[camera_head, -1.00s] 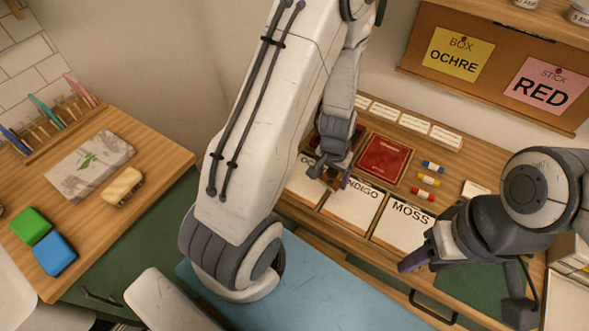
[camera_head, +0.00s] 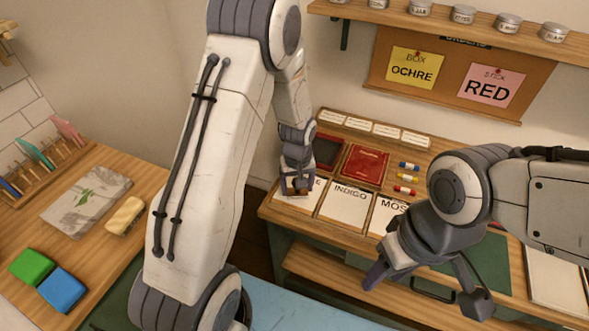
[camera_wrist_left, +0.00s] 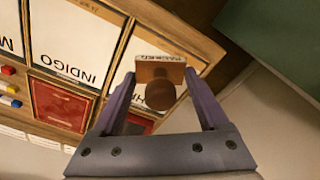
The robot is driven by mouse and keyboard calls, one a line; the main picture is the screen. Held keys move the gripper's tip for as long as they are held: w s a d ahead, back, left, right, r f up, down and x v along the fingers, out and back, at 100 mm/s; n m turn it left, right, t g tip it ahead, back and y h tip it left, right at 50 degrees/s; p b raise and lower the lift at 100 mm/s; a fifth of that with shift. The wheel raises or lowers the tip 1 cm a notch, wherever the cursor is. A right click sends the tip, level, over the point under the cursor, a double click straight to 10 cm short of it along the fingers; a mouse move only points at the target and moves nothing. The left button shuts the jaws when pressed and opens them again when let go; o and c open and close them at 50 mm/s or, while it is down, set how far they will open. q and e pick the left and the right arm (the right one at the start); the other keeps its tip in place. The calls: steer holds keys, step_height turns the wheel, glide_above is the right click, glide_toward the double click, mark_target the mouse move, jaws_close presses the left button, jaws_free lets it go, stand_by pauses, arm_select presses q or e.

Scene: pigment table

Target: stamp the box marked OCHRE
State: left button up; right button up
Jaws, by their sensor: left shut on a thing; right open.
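My left gripper (camera_head: 297,190) is shut on a wooden stamp (camera_wrist_left: 160,75), a brown block with a round handle. It holds the stamp over the leftmost box, the OCHRE box (camera_head: 291,204), in the lettered row. The gripper and stamp hide most of that box's lettering; the wrist view shows part of its white face (camera_wrist_left: 203,42). I cannot tell whether the stamp touches it. A yellow note (camera_head: 414,67) reads BOX OCHRE, and a pink note (camera_head: 491,85) reads STICK RED. My right gripper (camera_head: 425,290) is open and empty in front of the desk.
The INDIGO box (camera_head: 346,204) and MOSS box (camera_head: 388,213) stand to the right. Behind are a red pad (camera_head: 365,166), a darker pad (camera_head: 327,150) and blue, yellow and red sticks (camera_head: 405,190). A side table (camera_head: 85,237) at left holds green and blue blocks.

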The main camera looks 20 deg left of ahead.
arm_select(q)
steer(key=w+a+r+n, duration=0.1)
steer(key=w+r+n, duration=0.1)
steer(key=w+n, duration=0.2)
steer(key=shift+y, duration=0.4)
steer(key=shift+a+f+b, duration=0.15)
steer(key=shift+f+b, duration=0.75)
steer(key=shift+f, duration=0.65)
steer(key=shift+a+f+b, duration=0.1)
steer(key=shift+f+b, duration=0.8)
steer(key=shift+f, duration=0.6)
steer(key=shift+f+b, duration=0.55)
steer(key=shift+b, duration=0.05)
steer(key=shift+r+p, duration=2.35)
steer(key=shift+r, duration=1.2)
